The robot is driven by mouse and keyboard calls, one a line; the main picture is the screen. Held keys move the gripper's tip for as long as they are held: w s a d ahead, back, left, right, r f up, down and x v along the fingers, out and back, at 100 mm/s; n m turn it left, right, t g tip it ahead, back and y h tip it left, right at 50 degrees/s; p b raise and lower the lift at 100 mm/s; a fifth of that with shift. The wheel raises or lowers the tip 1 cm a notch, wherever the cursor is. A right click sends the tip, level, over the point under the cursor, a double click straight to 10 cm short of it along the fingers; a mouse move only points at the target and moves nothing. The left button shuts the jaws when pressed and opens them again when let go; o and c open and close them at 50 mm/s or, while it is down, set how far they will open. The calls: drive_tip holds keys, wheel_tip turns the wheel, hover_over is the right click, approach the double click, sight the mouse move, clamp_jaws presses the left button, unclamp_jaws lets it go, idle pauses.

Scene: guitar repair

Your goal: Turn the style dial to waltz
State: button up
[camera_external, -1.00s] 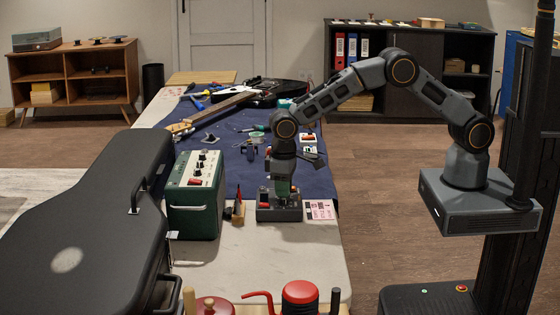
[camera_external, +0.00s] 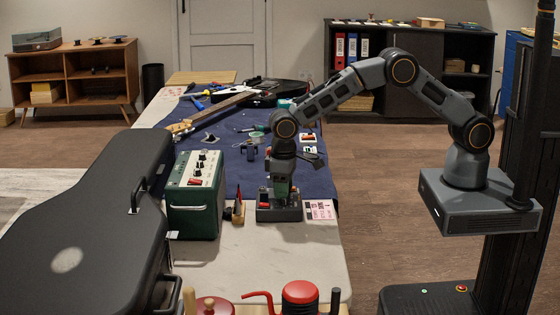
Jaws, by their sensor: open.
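A dark grey box (camera_external: 279,214) with a red part on its top left stands near the right edge of the table; it may carry the style dial, but no dial or lettering can be made out. My gripper (camera_external: 281,192) points straight down over the top of this box. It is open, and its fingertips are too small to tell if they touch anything. A green amplifier (camera_external: 193,222) with black knobs and a red switch on its cream top panel stands to the left, apart from my gripper.
A pink printed card (camera_external: 321,210) lies right of the box. A small wooden holder (camera_external: 239,212) stands between box and amplifier. A black guitar case (camera_external: 75,240) fills the left. A guitar (camera_external: 232,104) lies farther back on the blue mat (camera_external: 225,165). Red pots stand in front.

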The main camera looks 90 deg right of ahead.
drive_tip(key=n, duration=0.4)
drive_tip(key=shift+n, duration=0.4)
drive_tip(key=n, duration=0.4)
drive_tip(key=shift+d, duration=0.1)
drive_tip(key=n, duration=0.4)
drive_tip(key=shift+p, duration=0.4)
drive_tip(key=n, duration=0.4)
drive_tip(key=shift+n, duration=0.3)
wheel_tip(320, 180, up, 14)
drive_tip(key=s+d+r+m+p, duration=0.1)
drive_tip(key=s+d+m, duration=0.2)
drive_tip(key=s+m, duration=0.4)
drive_tip(key=s+d+r+m+t+p, duration=0.1)
drive_tip(key=s+m, duration=0.5)
drive_tip(key=s, duration=1.2)
drive_tip(key=shift+s+d+r+m+p, duration=0.15)
drive_tip(key=shift+d+r+m+p, duration=0.3)
drive_tip(key=shift+d, duration=0.8)
